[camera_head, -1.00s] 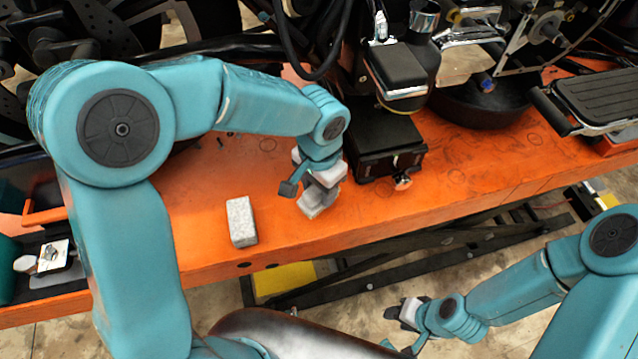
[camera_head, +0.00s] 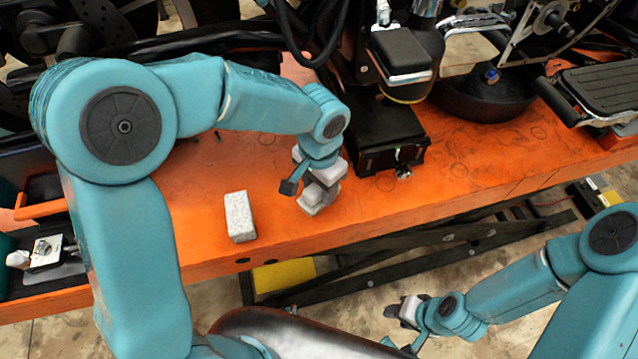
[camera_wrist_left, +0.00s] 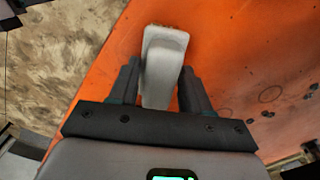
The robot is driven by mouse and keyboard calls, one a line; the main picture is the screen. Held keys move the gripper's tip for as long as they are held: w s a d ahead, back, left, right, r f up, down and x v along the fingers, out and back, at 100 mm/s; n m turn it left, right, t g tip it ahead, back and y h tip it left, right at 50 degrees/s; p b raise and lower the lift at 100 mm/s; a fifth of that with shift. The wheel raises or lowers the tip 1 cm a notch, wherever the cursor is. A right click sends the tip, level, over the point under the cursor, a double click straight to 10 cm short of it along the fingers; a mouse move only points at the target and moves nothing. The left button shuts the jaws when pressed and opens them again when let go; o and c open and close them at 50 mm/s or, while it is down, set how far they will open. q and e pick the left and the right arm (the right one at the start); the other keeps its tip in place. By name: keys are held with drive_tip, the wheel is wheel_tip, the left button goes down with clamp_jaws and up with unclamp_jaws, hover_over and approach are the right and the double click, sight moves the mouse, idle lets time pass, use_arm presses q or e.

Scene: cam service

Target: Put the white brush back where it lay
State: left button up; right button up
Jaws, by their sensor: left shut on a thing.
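My left gripper (camera_head: 318,184) is shut on the white brush (camera_head: 314,202), low over the front part of the orange bench (camera_head: 285,225). In the left wrist view the brush (camera_wrist_left: 163,62) is a pale, rounded block between the two dark fingers of the left gripper (camera_wrist_left: 160,90). Its far end reaches past the fingertips, near the bench's edge. I cannot tell whether the brush touches the bench. My right gripper (camera_head: 405,310) hangs apart, below and in front of the bench; its jaws are too small to judge.
A speckled grey-white block (camera_head: 239,216) lies left of the left gripper. A black box-like machine base (camera_head: 388,150) stands close on the right. An orange-handled tray (camera_head: 45,208) is at the left. Bare bench lies to the right of the base.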

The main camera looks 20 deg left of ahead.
use_arm(q)
drive_tip(key=shift+f+b, duration=0.65)
drive_tip(key=shift+f, duration=0.05)
idle(0.8)
drive_tip(key=o, duration=1.4)
drive_tip(key=shift+r, duration=0.2)
drive_tip(key=shift+r+p, duration=3.15)
drive_tip(key=shift+r, duration=0.75)
wheel_tip(320, 180, up, 16)
drive_tip(key=shift+r+p, duration=0.15)
drive_tip(key=shift+p, duration=0.15)
